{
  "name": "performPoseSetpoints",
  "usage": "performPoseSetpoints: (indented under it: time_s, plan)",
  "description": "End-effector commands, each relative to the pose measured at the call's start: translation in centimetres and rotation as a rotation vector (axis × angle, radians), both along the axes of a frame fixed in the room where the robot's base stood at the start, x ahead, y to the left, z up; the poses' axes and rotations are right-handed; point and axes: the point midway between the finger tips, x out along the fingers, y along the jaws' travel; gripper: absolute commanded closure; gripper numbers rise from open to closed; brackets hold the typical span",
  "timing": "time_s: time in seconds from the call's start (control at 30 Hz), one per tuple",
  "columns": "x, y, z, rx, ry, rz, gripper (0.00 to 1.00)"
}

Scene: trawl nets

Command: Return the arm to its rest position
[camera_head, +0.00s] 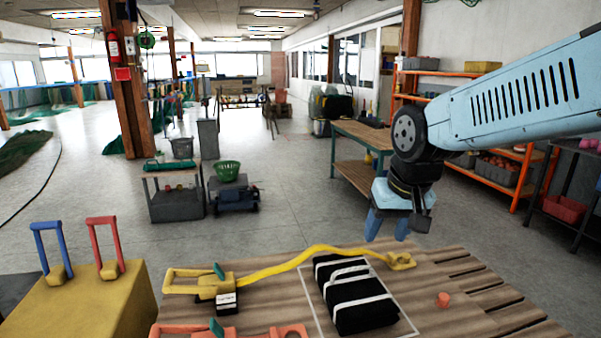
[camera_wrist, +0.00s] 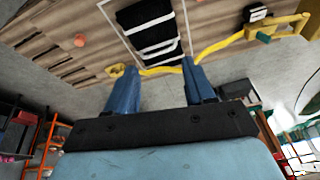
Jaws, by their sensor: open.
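My arm reaches in from the right in the head view. My gripper (camera_head: 387,226) hangs above the far edge of the wooden table (camera_head: 455,295), with its blue fingers pointing down. The fingers are apart with nothing between them, as the wrist view also shows (camera_wrist: 160,88). A black bundle with white straps (camera_head: 352,294) lies on the table inside a white outline. A yellow strap (camera_head: 290,262) runs behind the bundle from a yellow ratchet (camera_head: 217,287) to an end fitting (camera_head: 401,261). In the wrist view the strap (camera_wrist: 160,70) passes beyond the fingertips; I cannot tell any contact.
A small orange-red piece (camera_head: 443,299) lies right of the bundle. A red ratchet strap (camera_head: 235,331) is at the table's front edge. A yellow block (camera_head: 95,300) with blue and red handles stands left. A workbench (camera_head: 362,135) and orange shelves (camera_head: 505,170) stand behind. Open floor lies beyond the table.

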Motion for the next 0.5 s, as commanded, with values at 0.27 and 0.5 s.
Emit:
performPoseSetpoints:
  time_s: [0.27, 0.5]
  plan:
    - [-4.5, -5.1, 2.9, -0.027, -0.113, -0.064, 0.47]
    - [-7.1, -7.2, 3.9, -0.057, -0.166, -0.093, 0.47]
